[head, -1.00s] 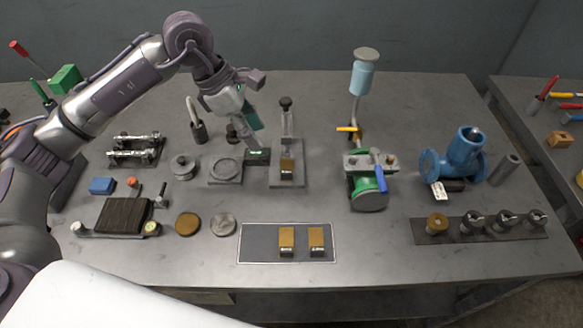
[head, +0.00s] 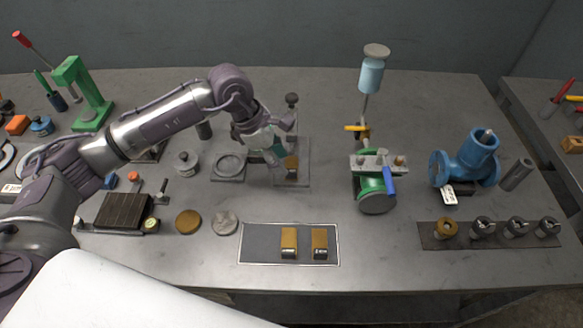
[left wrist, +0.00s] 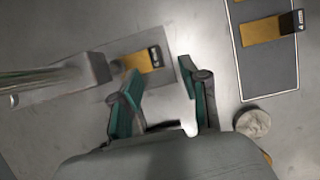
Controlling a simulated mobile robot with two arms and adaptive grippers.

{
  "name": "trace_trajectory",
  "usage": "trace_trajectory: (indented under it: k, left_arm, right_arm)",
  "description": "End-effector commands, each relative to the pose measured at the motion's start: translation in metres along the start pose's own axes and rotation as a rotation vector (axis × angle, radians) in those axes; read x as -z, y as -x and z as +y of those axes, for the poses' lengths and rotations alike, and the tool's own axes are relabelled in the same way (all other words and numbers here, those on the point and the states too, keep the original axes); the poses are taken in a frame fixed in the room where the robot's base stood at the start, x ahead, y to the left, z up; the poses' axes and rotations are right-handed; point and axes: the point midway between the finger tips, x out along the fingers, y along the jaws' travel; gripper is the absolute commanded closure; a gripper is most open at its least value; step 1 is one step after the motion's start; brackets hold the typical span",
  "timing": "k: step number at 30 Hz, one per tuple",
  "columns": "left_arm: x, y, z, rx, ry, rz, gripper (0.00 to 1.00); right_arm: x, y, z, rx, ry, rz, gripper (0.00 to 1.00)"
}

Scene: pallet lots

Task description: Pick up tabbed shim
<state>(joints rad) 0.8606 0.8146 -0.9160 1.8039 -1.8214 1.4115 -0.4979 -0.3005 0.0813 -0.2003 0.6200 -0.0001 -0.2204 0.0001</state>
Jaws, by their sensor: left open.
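One tabbed shim, a brass-coloured block with a black labelled end, sits on the base of a grey stand (head: 303,178); this shim (head: 291,163) is partly hidden by my gripper in the head view. It also shows in the left wrist view (left wrist: 136,62), just beyond the fingers. Two more shims (head: 289,238) (head: 319,238) lie side by side on a grey mat with a white border (head: 261,242). My left gripper (head: 274,156) is open and empty, above and beside the stand's shim; its spread green-padded fingers (left wrist: 158,82) show in the wrist view. My right gripper is not in view.
A round-recessed block (head: 229,166) stands just left of the stand. The stand's upright post (head: 292,101) rises behind the gripper. A green and blue valve assembly (head: 375,195) is to the right. Two discs (head: 188,221) (head: 224,222) lie left of the mat.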

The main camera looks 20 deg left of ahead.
Motion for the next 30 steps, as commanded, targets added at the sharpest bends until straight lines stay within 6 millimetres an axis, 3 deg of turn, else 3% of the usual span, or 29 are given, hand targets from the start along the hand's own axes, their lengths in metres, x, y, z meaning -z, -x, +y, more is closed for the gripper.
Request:
trace_trajectory:
  k: [3, 9, 17, 25, 30]
  left_arm:
    - [0.004, -0.016, 0.003, 0.006, 0.004, 0.002, 0.55]
    - [0.006, -0.041, 0.005, 0.003, 0.001, 0.0, 0.55]
    - [0.007, -0.046, 0.005, 0.002, -0.001, 0.001, 0.55]
    - [0.007, -0.045, 0.005, 0.002, 0.0, 0.001, 0.97]
    - [0.007, -0.045, 0.005, 0.001, 0.0, 0.001, 1.0]
  right_arm:
    - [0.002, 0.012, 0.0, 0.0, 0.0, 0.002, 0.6]
    - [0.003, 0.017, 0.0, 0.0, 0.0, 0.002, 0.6]
    - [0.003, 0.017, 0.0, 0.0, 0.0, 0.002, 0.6]
    - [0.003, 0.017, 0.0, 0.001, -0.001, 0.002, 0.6]
    - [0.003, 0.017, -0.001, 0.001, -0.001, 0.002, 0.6]
